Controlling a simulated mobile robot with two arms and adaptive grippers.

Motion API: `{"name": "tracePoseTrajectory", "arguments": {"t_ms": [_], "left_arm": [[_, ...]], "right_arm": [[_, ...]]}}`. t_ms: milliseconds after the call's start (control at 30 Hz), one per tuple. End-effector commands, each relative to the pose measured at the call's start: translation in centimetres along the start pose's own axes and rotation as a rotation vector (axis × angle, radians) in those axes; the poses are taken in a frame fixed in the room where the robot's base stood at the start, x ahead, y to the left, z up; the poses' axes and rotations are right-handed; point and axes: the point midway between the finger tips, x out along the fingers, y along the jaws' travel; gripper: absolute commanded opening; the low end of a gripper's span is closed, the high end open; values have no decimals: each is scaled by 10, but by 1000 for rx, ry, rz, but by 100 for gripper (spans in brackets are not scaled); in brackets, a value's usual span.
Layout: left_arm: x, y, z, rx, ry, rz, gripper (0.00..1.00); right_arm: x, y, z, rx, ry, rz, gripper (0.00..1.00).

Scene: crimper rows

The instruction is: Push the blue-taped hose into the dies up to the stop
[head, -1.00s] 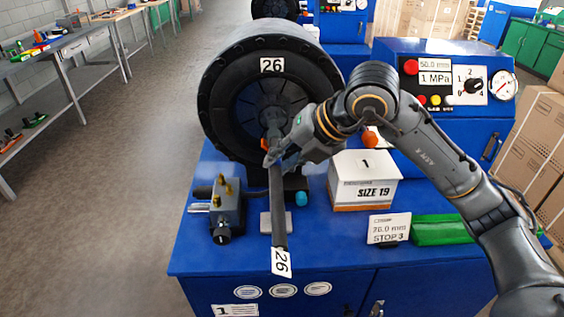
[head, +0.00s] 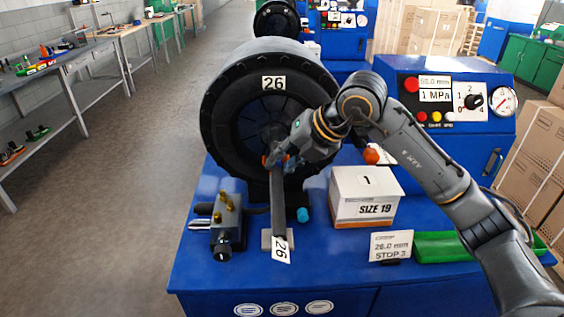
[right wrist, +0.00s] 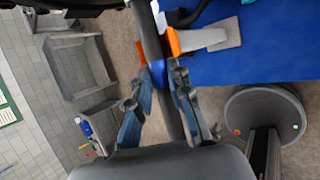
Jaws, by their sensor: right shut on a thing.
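The dark hose (head: 278,208) points from the front of the bench toward the centre of the black crimper head (head: 318,80) marked 26. A white tag 26 (head: 281,250) hangs at its near end. My right gripper (head: 276,161) is shut on the hose just in front of the die opening. In the right wrist view the hose (right wrist: 150,35) runs between the fingers (right wrist: 160,78), with a blue patch there and orange pieces beside it. The hose's far end and the stop are hidden behind the gripper. My left gripper is not in view.
A SIZE 19 box (head: 366,198) stands right of the crimper. A STOP 3 card (head: 391,246) and green tray (head: 440,249) are at the right. A valve block (head: 227,222) is at the left, and a blue-green knob (head: 303,215) near the hose.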

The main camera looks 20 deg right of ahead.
Motion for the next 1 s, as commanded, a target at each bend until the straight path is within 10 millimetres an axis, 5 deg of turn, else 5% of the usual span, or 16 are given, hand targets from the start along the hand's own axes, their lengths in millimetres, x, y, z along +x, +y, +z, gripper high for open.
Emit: {"name": "tracePoseTrajectory", "arguments": {"t_ms": [800,833,933,1000], "left_arm": [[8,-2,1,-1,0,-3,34],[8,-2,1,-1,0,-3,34],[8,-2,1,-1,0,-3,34],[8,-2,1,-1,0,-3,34]], "right_arm": [[5,-4,-2,-1,-2,3,0],[5,-4,-2,-1,-3,3,23],[5,-4,-2,-1,-2,2,44],[5,-4,-2,0,-2,2,46]]}}
